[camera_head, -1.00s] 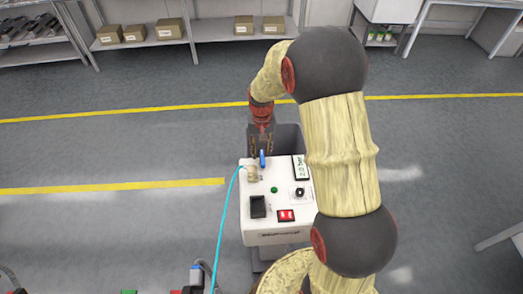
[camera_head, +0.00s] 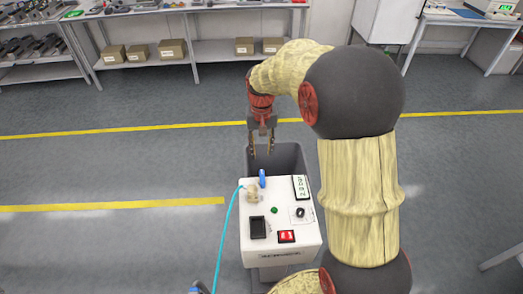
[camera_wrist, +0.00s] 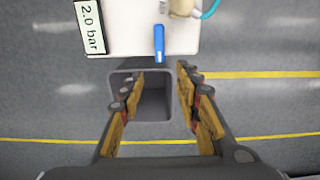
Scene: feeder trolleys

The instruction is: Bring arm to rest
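My gripper (camera_head: 262,149) hangs at the end of my bent arm, fingers pointing down, above the dark open bin behind the white control box. In the wrist view my gripper (camera_wrist: 160,110) has its two fingers wide apart with nothing between them. The white control box (camera_head: 257,226) has a blue lever (camera_head: 262,178), a display reading 2.0 bar (camera_head: 301,187), a green button (camera_head: 274,210), a black knob and a red switch (camera_head: 286,236). The blue lever also shows in the wrist view (camera_wrist: 158,42), just beyond the fingers and apart from them.
The dark grey bin (camera_head: 288,160) stands directly behind the box. A cyan hose (camera_head: 229,225) runs from the box's left side. Shelves with cardboard boxes (camera_head: 172,49) line the back wall. Grey floor with yellow lines (camera_head: 110,207) lies open to the left.

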